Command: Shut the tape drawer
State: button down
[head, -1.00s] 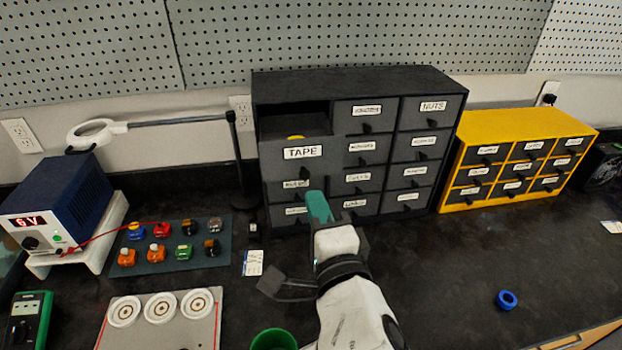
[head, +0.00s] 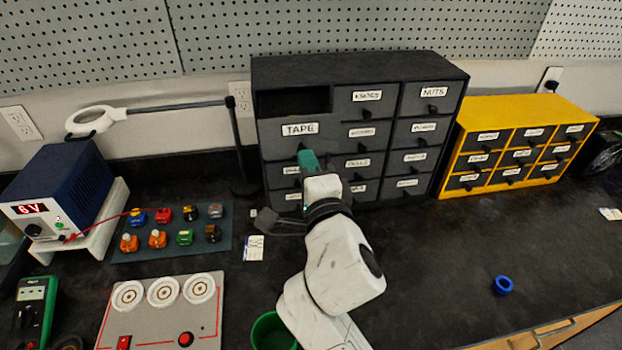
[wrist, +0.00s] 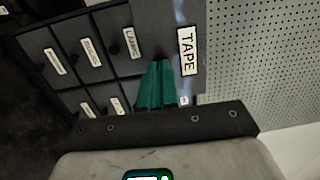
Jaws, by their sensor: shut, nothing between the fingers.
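The tape drawer (head: 275,137) is in the left column of the dark grey cabinet (head: 345,68). Its front, labelled TAPE, stands out from the cabinet, with a dark open slot visible above it. My gripper (head: 307,158) is shut and empty, its green fingertips at the lower part of the drawer front, right of middle. In the wrist view the closed green fingers (wrist: 156,84) reach the drawer front beside the TAPE label (wrist: 187,50). I cannot tell whether they touch it. My fingertips hide a small part of the front, and the inside of the drawer is not visible.
A yellow drawer unit (head: 520,112) stands to the right. A magnifier lamp stand (head: 241,150) is close on the cabinet's left. A power supply (head: 60,195), a component mat (head: 170,250) and a green cup (head: 272,332) are nearer. The right bench is mostly clear, with a blue ring (head: 503,285).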

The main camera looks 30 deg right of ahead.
jog(key=b+x, duration=0.1)
jog(key=x, duration=0.2)
jog(key=b+x, duration=0.2)
jog(key=x, duration=0.2)
jog(key=b+x, duration=0.2)
jog(key=x, duration=0.1)
jog(key=shift+w+d+f, duration=0.25)
jog(key=shift+w+d, duration=0.05)
jog(key=shift+d, duration=0.15)
jog(key=shift+w+r, duration=0.15)
jog(key=shift+r, duration=0.2)
jog(key=shift+d, duration=0.1)
